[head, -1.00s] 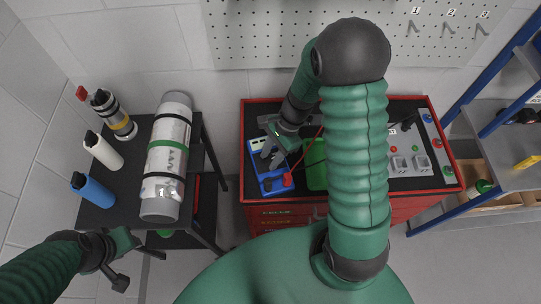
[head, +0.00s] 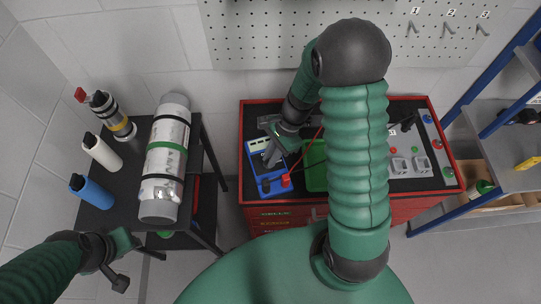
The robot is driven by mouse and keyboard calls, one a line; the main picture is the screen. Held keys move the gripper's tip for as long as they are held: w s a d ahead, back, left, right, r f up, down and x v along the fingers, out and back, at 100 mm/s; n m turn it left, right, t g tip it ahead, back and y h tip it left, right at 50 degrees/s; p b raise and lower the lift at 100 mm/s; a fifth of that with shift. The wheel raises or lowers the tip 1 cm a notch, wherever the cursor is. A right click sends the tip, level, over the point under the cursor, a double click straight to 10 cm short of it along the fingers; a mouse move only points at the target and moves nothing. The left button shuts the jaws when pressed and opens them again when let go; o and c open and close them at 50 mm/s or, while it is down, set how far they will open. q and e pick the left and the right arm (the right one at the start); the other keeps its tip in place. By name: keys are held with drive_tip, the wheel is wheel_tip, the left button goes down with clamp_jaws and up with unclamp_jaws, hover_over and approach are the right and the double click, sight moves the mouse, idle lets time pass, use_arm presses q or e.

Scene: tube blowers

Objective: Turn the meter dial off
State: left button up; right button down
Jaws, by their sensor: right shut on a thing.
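The blue meter (head: 279,187) lies on the black top of the red cabinet, left of my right arm. Its pale display (head: 259,144) faces up, and a red plug (head: 286,181) sits at its lower end. My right gripper (head: 270,158) reaches down over the middle of the meter and is shut on its dial. The dial is hidden by the fingers, so its setting cannot be read. My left gripper (head: 138,268) is open and empty, in front of the black side table and far from the meter.
A green tray (head: 315,172) lies right of the meter, partly behind my arm. The red cabinet (head: 400,208) also bears grey switch boxes (head: 401,166). The black side table (head: 128,178) holds a large cylinder (head: 163,165) and several bottles. A pegboard (head: 290,35) hangs behind.

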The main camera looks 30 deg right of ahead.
drive_tip(key=shift+n, duration=0.3)
drive_tip(key=shift+w+r+n+g+p, duration=0.15)
drive_tip(key=shift+n+g+p, duration=0.45)
drive_tip(key=shift+n+p, duration=0.55)
drive_tip(key=n+g+p, duration=0.1)
drive_tip(key=n, duration=0.2)
drive_tip(key=shift+a+n+h+p, duration=0.1)
drive_tip(key=shift+n+h+p, duration=0.2)
drive_tip(key=shift+n+p, duration=0.05)
drive_tip(key=n, duration=0.2)
drive_tip(key=n+g+h+p, duration=0.1)
drive_tip(key=n, duration=0.1)
drive_tip(key=shift+g, duration=0.3)
drive_tip(key=shift+w+a+n+g+h+p, duration=0.15)
drive_tip(key=shift+n+h+p, duration=0.25)
drive_tip(key=shift+n, duration=0.65)
drive_tip(key=shift+s+n+g+h+p, duration=0.15)
drive_tip(key=shift+n+h+p, duration=0.2)
drive_tip(key=shift+n, duration=0.7)
drive_tip(key=shift+w, duration=0.1)
drive_tip(key=c, duration=1.4)
unclamp_jaws()
drive_tip(key=shift+c, duration=0.2)
